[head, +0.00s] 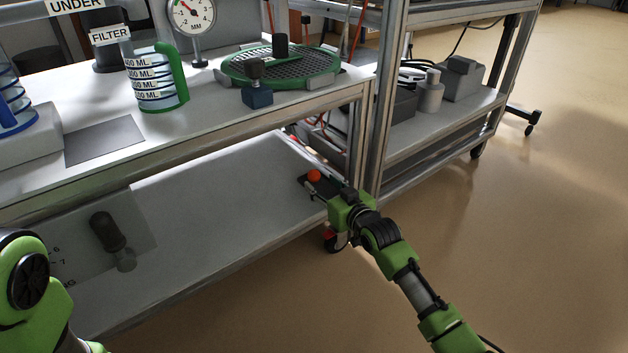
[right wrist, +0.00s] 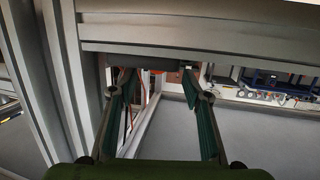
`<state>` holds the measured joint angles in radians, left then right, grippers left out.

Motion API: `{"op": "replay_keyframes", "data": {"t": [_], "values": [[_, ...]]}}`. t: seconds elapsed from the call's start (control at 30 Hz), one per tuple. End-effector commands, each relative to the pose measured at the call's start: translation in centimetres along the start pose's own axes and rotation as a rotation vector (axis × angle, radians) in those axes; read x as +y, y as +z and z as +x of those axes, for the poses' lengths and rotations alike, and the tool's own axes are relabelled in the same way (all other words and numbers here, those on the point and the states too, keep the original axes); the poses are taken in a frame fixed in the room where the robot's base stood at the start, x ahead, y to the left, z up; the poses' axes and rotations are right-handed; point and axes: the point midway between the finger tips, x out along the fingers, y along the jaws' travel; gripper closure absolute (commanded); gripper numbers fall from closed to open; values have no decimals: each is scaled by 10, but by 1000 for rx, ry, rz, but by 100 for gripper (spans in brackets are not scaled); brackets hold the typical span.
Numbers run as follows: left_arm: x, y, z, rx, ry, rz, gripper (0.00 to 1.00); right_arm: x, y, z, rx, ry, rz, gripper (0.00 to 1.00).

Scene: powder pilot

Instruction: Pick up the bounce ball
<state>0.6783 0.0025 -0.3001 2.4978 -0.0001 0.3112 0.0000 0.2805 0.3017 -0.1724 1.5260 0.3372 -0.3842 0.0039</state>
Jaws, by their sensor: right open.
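The bounce ball is seen as a small orange-red ball (head: 313,176) at the right end of the lower shelf, close to a dark flat item. My right gripper (head: 320,190) reaches in from the right at this shelf end, with its fingers beside the ball. I cannot tell from the head view whether they touch it. In the right wrist view my right gripper (right wrist: 160,88) is open, its two green-padded fingers apart with nothing held between them.
A metal frame post (head: 370,140) stands right behind my right gripper. The upper bench (head: 230,120) holds a green-rimmed sieve (head: 280,66), a measuring cup (head: 157,80) and a dial gauge (head: 192,18). A dark-handled item (head: 108,232) is on the lower shelf (head: 215,200). The floor at right is clear.

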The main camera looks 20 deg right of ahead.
Motion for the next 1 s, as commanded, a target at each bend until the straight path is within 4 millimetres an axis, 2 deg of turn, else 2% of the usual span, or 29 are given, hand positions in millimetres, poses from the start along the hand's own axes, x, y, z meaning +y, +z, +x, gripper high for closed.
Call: {"op": "replay_keyframes", "data": {"t": [0.07, 0.3, 0.67, 0.7, 0.83, 1.0], "values": [[4, -11, -8, 19, 5, 2, 55, 1, 4, 11, 3, 0, -1, 56], [8, -16, -32, 14, 4, 1, 55, 3, 1, 36, 2, 0, 0, 56], [9, -17, -34, 14, 4, 1, 55, 3, -3, 43, 0, 0, 0, 56], [9, -17, -34, 14, 4, 1, 55, 3, -2, 43, 0, 0, 0, 58], [9, -18, -34, 14, 5, 1, 55, 3, -2, 43, 0, 0, 0, 91], [9, -18, -34, 15, 5, 1, 55, 3, -2, 42, 1, 0, 0, 91]]}}
